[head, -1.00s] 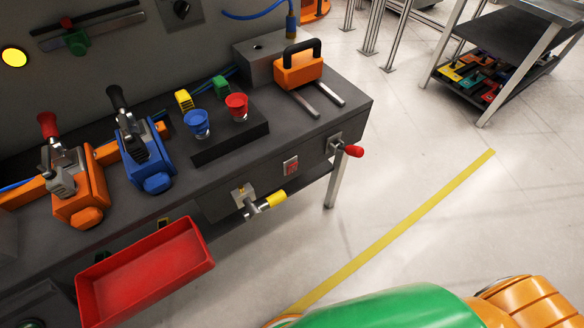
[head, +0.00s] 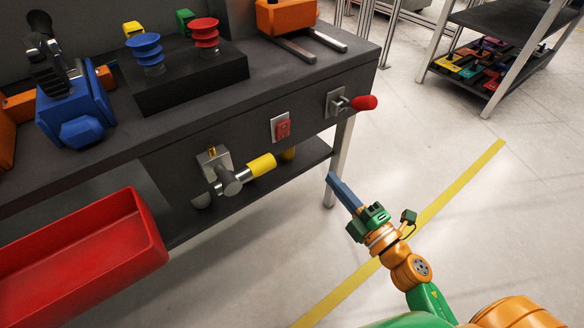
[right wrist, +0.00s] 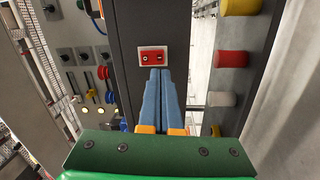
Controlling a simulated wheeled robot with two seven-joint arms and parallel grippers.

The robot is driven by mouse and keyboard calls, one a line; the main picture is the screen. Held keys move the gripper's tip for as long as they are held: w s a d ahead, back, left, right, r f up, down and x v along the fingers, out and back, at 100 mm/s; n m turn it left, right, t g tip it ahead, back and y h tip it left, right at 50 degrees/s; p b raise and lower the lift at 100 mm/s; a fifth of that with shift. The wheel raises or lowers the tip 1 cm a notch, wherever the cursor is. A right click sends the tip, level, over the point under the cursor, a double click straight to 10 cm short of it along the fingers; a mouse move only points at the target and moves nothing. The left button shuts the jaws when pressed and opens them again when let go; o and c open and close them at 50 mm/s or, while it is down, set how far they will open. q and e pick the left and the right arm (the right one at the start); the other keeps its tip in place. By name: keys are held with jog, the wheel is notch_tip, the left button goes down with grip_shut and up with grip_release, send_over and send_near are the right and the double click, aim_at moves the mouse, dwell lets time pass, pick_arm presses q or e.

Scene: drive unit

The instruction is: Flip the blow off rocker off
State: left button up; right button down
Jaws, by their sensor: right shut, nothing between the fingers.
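The red rocker (head: 283,129) sits in a pale plate on the dark front face of the bench, between the yellow-handled valve and the red-knobbed lever. It also shows in the right wrist view as a red rocker (right wrist: 153,56) just beyond my fingertips. My right gripper (head: 333,178) is shut and empty, with its blue fingers together. In the head view it is right of and below the rocker, apart from the bench. In the right wrist view the fingertips (right wrist: 159,70) point at the rocker's plate. I cannot tell which side of the rocker is pressed. My left gripper is not in view.
A valve with a yellow handle (head: 261,166) sticks out left of the rocker. A lever with a red knob (head: 363,103) sticks out to its right. A red bin (head: 85,255) hangs at lower left. The floor in front is clear.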

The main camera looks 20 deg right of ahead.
jog(key=a+r+n+y, duration=0.1)
jog(key=r+n+y, duration=0.1)
jog(key=n, duration=0.1)
jog(key=p, duration=0.2)
send_near(284, 127)
jog(key=shift+m, duration=0.3)
jog(key=x, duration=0.5)
jog(key=shift+w+a, duration=0.15)
jog(key=shift+w, duration=0.15)
jog(key=shift+w+a, duration=0.2)
jog(key=shift+w, duration=0.35)
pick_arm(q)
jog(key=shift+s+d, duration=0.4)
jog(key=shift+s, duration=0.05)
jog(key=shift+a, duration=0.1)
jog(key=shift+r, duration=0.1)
